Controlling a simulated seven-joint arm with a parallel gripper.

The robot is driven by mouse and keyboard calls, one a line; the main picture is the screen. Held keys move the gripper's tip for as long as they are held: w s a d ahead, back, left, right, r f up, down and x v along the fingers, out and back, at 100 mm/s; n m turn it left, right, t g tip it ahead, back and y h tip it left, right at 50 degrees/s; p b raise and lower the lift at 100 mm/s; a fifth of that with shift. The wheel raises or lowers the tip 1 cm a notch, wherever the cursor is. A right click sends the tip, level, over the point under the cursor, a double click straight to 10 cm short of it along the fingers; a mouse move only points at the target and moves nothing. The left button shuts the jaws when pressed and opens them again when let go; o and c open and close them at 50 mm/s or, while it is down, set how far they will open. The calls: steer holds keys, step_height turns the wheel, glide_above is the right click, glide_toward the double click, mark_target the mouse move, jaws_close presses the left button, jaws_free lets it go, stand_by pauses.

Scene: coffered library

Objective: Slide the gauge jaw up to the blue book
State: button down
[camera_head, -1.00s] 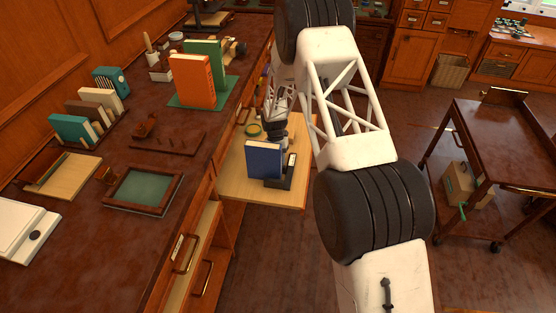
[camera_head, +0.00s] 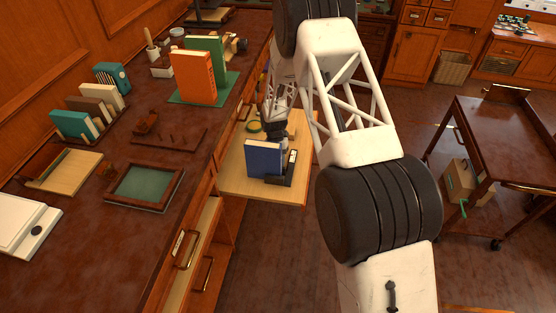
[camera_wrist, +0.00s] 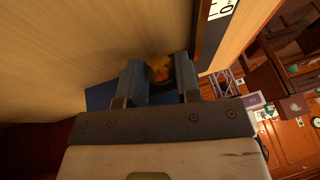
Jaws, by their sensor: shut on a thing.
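The blue book (camera_head: 263,160) stands upright on a pale pull-out board (camera_head: 235,185) beside the desk. The dark gauge (camera_head: 289,170) with a white scale plate lies just right of the book. Its dark bar and part of the scale (camera_wrist: 222,9) show at the top of the wrist view. My gripper (camera_wrist: 160,80) is shut on a rounded orange-brown knob (camera_wrist: 159,64), which seems to belong to the gauge jaw. A blue patch (camera_wrist: 98,97) left of the fingers is probably the book. I cannot tell whether the jaw touches the book; my gripper hides the contact.
The desk at left holds an orange book (camera_head: 194,77), a green book (camera_head: 205,50) and a framed tray (camera_head: 144,187). A wheeled cart (camera_head: 510,140) stands at right, with open floor between.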

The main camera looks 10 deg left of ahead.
steer(key=c, duration=0.8)
jaws_free()
steer(key=v, duration=0.7)
steer(key=shift+r, duration=0.35)
steer(key=shift+w, duration=0.15)
